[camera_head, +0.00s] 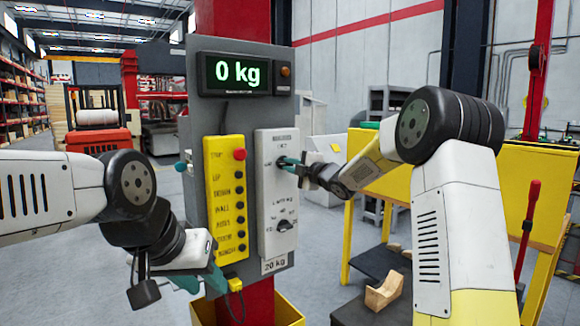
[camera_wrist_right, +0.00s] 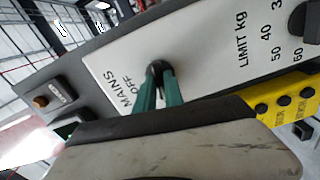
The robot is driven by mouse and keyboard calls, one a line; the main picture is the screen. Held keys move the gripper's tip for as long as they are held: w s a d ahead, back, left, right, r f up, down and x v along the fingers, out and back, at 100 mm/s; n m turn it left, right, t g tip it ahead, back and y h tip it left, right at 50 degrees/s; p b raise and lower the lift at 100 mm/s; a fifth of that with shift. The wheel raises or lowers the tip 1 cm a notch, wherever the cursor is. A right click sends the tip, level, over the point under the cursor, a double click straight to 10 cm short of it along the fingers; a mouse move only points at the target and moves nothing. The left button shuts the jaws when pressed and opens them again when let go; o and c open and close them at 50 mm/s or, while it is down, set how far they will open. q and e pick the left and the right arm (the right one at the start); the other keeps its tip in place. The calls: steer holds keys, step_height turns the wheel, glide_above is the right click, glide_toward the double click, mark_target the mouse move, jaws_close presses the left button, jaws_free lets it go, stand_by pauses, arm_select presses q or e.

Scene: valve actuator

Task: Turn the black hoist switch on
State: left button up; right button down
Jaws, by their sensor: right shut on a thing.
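The black switch sits near the top of the white control box (camera_head: 277,205), by the printed words MAINS and OFF. In the right wrist view the black switch (camera_wrist_right: 155,69) shows between my fingertips. My right gripper (camera_head: 287,163) is shut on it, its teal fingers reaching in from the right; they also show in the right wrist view (camera_wrist_right: 160,88). In the head view the fingers hide most of the switch. My left gripper (camera_head: 202,280) is low at the left edge of the panel, in front of the yellow box's lower end. Its finger gap is unclear.
A second black knob (camera_head: 283,226), marked LIMIT kg, is lower on the white box. The yellow button box (camera_head: 226,200) with a red button is to its left. The display (camera_head: 238,74) above reads 0 kg. A yellow table (camera_head: 470,175) stands right.

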steer(key=shift+f+n, duration=0.1)
steer(key=shift+n, duration=0.5)
steer(key=c, duration=1.4)
jaws_free()
steer(key=shift+c, duration=0.2)
steer(key=v, duration=0.7)
steer(key=shift+s+d, duration=0.25)
steer(key=shift+s, duration=0.05)
